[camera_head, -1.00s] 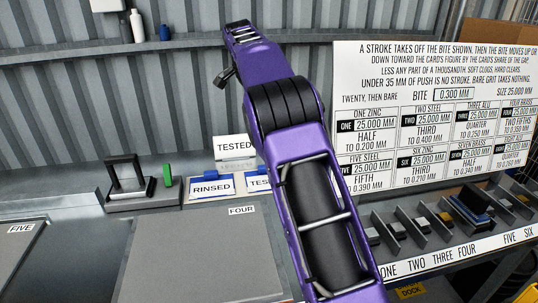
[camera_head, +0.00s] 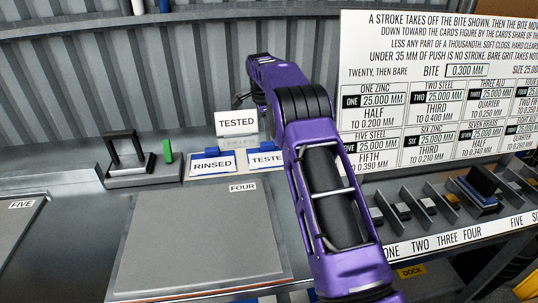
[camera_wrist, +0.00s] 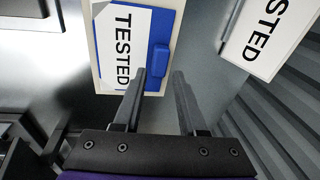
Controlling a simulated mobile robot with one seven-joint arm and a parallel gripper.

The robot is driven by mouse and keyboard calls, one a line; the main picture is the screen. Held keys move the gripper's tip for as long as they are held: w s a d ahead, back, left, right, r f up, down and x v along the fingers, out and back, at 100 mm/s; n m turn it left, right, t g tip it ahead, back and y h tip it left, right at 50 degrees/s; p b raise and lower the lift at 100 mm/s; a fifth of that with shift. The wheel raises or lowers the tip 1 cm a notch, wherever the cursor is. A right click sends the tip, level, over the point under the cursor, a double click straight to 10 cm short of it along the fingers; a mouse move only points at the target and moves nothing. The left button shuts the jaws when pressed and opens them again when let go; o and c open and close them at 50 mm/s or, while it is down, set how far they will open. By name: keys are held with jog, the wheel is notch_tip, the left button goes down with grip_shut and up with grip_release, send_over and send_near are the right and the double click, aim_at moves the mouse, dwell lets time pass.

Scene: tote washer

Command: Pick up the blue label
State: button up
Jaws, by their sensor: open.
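The blue label (camera_wrist: 163,40) shows in the wrist view as a blue plate with a raised blue tab. It lies on a pale holder beside a white card reading TESTED (camera_wrist: 122,45), which covers part of it. In the head view a TESTED card with blue edging (camera_head: 266,160) lies on the bench, partly hidden by my arm. My gripper (camera_wrist: 159,74) is open and empty in the wrist view. The gripper is hidden in the head view.
A RINSED card (camera_head: 213,164) with blue edging lies left of the TESTED card. A TESTED sign (camera_head: 237,122) stands behind them. A black frame on a grey block (camera_head: 142,172) and a green piece (camera_head: 167,151) stand farther left. The FOUR plate (camera_head: 200,240) is bare.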

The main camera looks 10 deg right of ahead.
aim_at(267, 143)
jog(key=shift+w+d+f, duration=0.1)
jog(key=shift+w+f, duration=0.1)
jog(key=shift+f, duration=1.15)
jog(key=shift+w+d+f, duration=0.1)
jog(key=shift+w+f, duration=0.05)
jog(key=shift+f, duration=1.15)
grip_shut()
